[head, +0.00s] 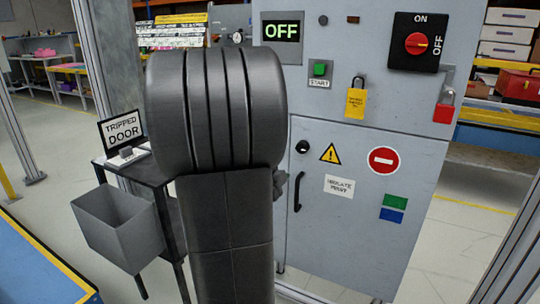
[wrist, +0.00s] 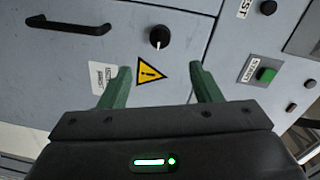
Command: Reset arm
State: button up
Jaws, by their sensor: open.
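My arm stands large and dark in the middle of the head view and hides part of the cabinet; my gripper's jaws are hidden there. In the wrist view my gripper (wrist: 160,84) is open, its two green fingers apart with nothing between them. It faces the grey cabinet (head: 357,238). A yellow warning triangle (wrist: 150,71) on the cabinet shows between the fingers, with a black knob (wrist: 160,37) beyond it. I cannot tell exactly how far the fingertips are from the panel, but no contact shows.
The cabinet has an OFF display (head: 282,30), a green START button (head: 320,69), a red rotary switch (head: 417,44), a yellow padlock tag (head: 355,103), a red padlock (head: 444,112) and a black door handle (head: 297,191). A grey bin (head: 120,226) hangs beside a small dark table at left.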

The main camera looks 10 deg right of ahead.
aim_at(300, 148)
jog(key=b+x, duration=0.1)
jog(key=x, duration=1.2)
jog(key=shift+w+d+f, duration=0.1)
jog(key=shift+w+d, duration=0.05)
jog(key=shift+w, duration=0.15)
jog(key=shift+s, duration=0.1)
